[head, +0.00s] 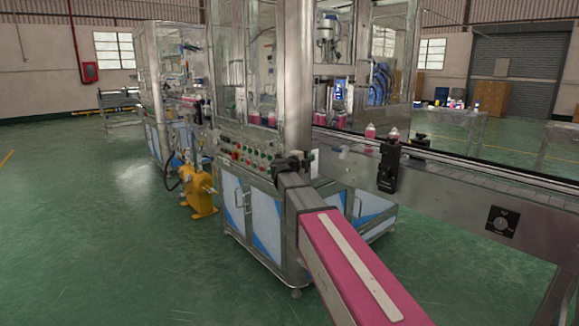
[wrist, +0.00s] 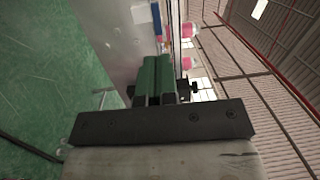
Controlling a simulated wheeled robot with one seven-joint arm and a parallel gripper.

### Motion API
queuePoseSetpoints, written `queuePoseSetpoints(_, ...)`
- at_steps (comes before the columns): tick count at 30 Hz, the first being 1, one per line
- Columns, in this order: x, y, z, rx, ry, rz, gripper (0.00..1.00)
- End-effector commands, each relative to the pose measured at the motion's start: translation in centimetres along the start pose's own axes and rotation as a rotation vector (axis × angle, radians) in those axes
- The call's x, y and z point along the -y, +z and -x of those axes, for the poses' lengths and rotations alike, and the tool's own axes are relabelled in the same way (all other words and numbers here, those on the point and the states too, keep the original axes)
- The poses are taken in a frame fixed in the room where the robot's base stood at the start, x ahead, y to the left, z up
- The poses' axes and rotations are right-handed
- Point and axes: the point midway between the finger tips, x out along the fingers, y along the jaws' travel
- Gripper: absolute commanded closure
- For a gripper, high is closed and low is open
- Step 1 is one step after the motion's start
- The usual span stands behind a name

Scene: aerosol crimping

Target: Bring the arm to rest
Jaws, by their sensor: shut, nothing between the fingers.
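My gripper (wrist: 155,68) shows in the wrist view as two green fingers pressed together on a dark crossbar, with nothing between them. In the head view my arm reaches from the bottom right towards the crimping machine, and its dark end (head: 292,164) is in front of the machine's button panel (head: 245,152). The fingers are too small there to make out. From this angle I cannot tell whether the arm touches the machine.
A conveyor (head: 465,170) runs to the right, carrying pink bottles (head: 370,132). A black sensor bracket (head: 388,168) sticks out from its side. A yellow device (head: 200,193) stands on the floor left of the cabinet. The green floor (head: 90,240) at the left is clear.

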Motion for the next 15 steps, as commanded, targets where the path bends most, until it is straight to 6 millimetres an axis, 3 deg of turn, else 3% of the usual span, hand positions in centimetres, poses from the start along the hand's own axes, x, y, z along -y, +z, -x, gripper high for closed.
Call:
queuePoseSetpoints(8, -3.2, 1.6, 1.7, 0.384, -0.178, 0.236, 1.0)
queuePoseSetpoints(15, -10.2, 2.4, 6.0, 0.795, -0.24, 0.553, 1.0)
